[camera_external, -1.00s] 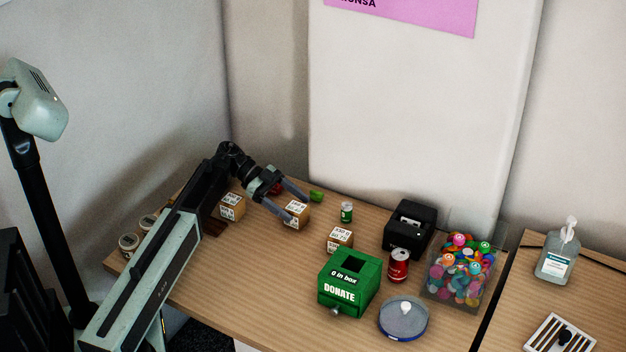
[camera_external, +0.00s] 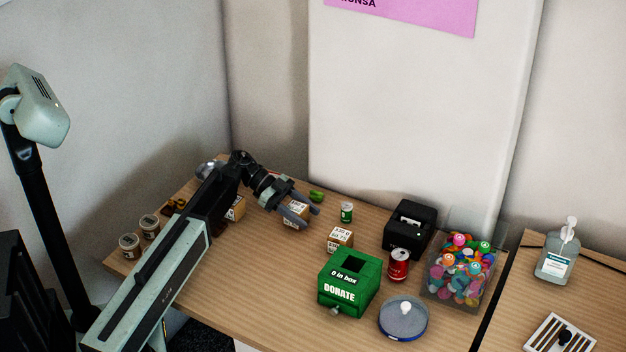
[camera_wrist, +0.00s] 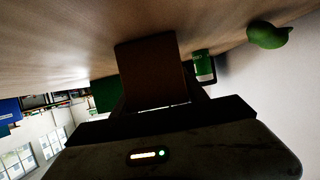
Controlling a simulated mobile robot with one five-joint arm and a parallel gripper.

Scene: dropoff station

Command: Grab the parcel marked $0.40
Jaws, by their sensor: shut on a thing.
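My gripper (camera_external: 306,214) is shut on a small brown cardboard parcel (camera_external: 297,208) with a white label, at the back of the wooden table. Its fingers cover much of the parcel, and I cannot read its price. In the wrist view the parcel (camera_wrist: 152,75) is a dark brown block between the fingers. A second labelled parcel (camera_external: 340,239) stands apart to the right, its small print unclear. A third parcel (camera_external: 237,208) is partly hidden behind my arm at the left. I cannot tell whether the held parcel is off the table.
A green donation box (camera_external: 349,284), a red can (camera_external: 398,265), a black printer-like box (camera_external: 410,228) and a bin of colourful items (camera_external: 462,272) stand to the right. A green can (camera_external: 346,212) and a green object (camera_external: 316,196) are close to my gripper. Jars (camera_external: 130,245) stand at the left.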

